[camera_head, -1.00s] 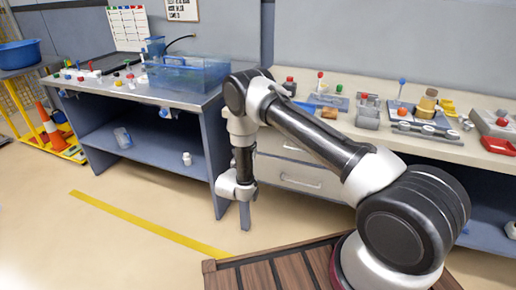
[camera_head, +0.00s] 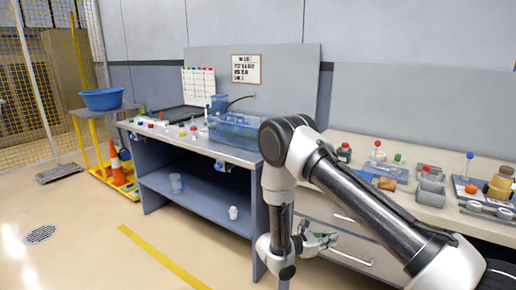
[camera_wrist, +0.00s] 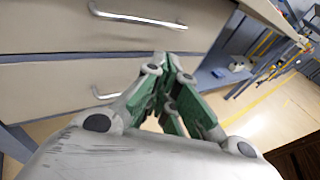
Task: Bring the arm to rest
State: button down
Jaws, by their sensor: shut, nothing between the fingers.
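My gripper (camera_head: 328,240) shows in the head view in front of the drawers, below the bench top, at the end of my bent arm. The wrist view shows its green and grey fingers (camera_wrist: 167,75) drawn together and empty. They point toward the drawer fronts, with a drawer handle (camera_wrist: 125,87) just beyond. I cannot tell the exact gap between the fingers and the drawers. My arm hangs down from its elbow at the centre of the head view.
A workbench (camera_head: 440,203) with several small parts stands at the right. A blue-grey table (camera_head: 190,145) with a clear blue tank (camera_head: 236,132) stands at centre left. A traffic cone (camera_head: 115,160) and a blue basin (camera_head: 102,99) are at far left. The floor at lower left is clear.

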jog(key=s+d+r+m+y, duration=0.3)
jog(key=s+r+m+y, duration=0.2)
jog(key=r, duration=0.7)
jog(key=s+d+r+m+y, duration=0.3)
jog(key=s+r+m+y, duration=0.2)
jog(key=s+r+m, duration=0.5)
jog(key=s+d+r+m+g+y, duration=0.1)
jog(key=s+d+r+m+y, duration=0.2)
jog(key=s+r+m, duration=0.4)
jog(key=s+r+y, duration=0.1)
jog(key=s+r, duration=0.5)
jog(key=r, duration=0.3)
jog(key=shift+s+d+m+y, duration=0.3)
jog(key=shift+s+d+y, duration=0.05)
jog(key=shift+s+y, duration=0.05)
